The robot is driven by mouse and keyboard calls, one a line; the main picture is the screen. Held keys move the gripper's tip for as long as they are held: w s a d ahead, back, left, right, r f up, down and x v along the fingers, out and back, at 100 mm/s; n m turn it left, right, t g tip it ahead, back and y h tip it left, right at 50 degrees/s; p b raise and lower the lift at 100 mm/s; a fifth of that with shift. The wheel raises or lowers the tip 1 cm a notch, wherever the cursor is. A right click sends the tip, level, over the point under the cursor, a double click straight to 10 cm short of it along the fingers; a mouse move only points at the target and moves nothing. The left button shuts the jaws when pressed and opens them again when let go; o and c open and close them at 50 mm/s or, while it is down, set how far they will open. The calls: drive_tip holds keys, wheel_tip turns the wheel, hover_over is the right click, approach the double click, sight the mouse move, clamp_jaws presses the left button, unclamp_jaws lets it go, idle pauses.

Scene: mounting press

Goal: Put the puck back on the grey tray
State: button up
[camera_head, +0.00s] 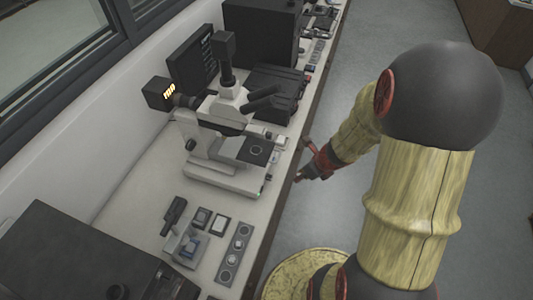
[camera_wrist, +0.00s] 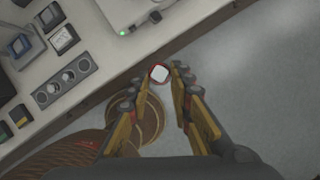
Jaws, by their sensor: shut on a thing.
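The puck (camera_wrist: 159,74) is a small piece with a white face and a dark reddish rim, held between my fingertips in the wrist view. My gripper (camera_wrist: 160,76) is shut on it, out past the bench's front edge and above the floor. In the head view my gripper (camera_head: 308,172) is beside the microscope's base, and the puck cannot be made out there. A long grey tray (camera_head: 246,230) with round places in a row lies near the bench's front edge. It also shows at the left in the wrist view (camera_wrist: 84,64), apart from my gripper.
A microscope (camera_head: 222,170) stands on the bench behind my gripper. Small square items (camera_head: 219,224) and a blue-topped device (camera_head: 186,248) lie beside the tray. A large dark machine (camera_head: 75,255) fills the near left. The floor right of the bench is open.

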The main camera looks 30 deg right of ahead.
drive_tip(key=shift+w, duration=0.1)
drive_tip(key=p, duration=0.4)
approach(267, 153)
wheel_tip(267, 153, down, 2)
drive_tip(key=shift+w+a+f+p, duration=0.1)
drive_tip(key=shift+w+a+p, duration=0.1)
drive_tip(key=shift+w, duration=0.4)
drive_tip(key=shift+w+a+f+p, duration=0.15)
drive_tip(key=shift+w+a, duration=0.1)
drive_tip(key=shift+w, duration=0.4)
drive_tip(key=shift+s+d+f+b, duration=0.15)
drive_tip(key=shift+f+b, duration=0.5)
drive_tip(key=shift+f, duration=0.9)
drive_tip(key=shift+f, duration=0.1)
drive_tip(key=o, duration=1)
drive_tip(key=shift+c, duration=0.2)
drive_tip(key=shift+f, duration=0.1)
